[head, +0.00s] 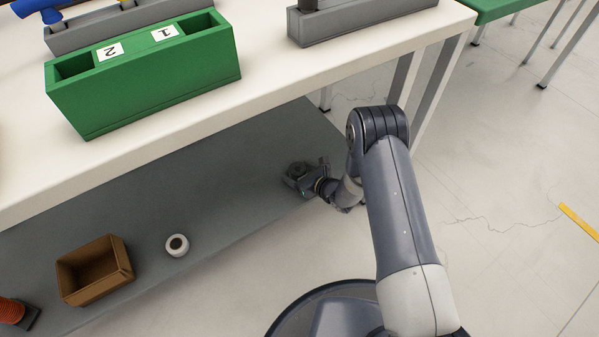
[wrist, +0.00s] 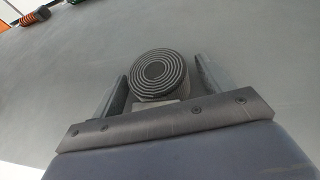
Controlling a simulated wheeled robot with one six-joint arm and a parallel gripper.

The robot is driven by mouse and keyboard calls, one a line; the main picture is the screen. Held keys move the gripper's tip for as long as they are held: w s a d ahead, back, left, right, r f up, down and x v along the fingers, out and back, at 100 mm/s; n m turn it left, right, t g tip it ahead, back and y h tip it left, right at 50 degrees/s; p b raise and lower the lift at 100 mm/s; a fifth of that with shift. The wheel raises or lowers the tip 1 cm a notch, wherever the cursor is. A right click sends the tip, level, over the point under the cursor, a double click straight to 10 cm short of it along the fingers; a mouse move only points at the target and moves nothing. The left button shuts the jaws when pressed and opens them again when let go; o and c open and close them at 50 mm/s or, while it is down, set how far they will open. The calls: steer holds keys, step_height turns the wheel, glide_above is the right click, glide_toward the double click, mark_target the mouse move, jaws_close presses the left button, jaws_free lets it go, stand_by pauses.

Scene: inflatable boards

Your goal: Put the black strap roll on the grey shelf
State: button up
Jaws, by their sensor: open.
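The black strap roll (wrist: 154,74) shows its spiral-wound face in the wrist view. It lies between the two fingers of my gripper (wrist: 160,69), which are open on either side of it. In the head view my gripper (head: 308,178) reaches in under the white table, low over the right end of the grey shelf (head: 215,205). A dark round shape at its tip there (head: 296,170) looks like the roll. The roll appears to rest on the shelf, but its underside is hidden.
A white roll (head: 177,245), a brown open box (head: 94,271) and an orange ribbed item (head: 12,310) stand further left on the shelf. The white tabletop (head: 265,65) overhangs it, carrying a green numbered block (head: 150,80). The shelf around the roll is clear.

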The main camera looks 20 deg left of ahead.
steer(key=shift+r, duration=0.1)
steer(key=shift+r+p, duration=0.2)
steer(key=shift+p, duration=0.15)
steer(key=p+v, duration=0.3)
steer(key=v, duration=0.9)
steer(key=shift+f, duration=0.1)
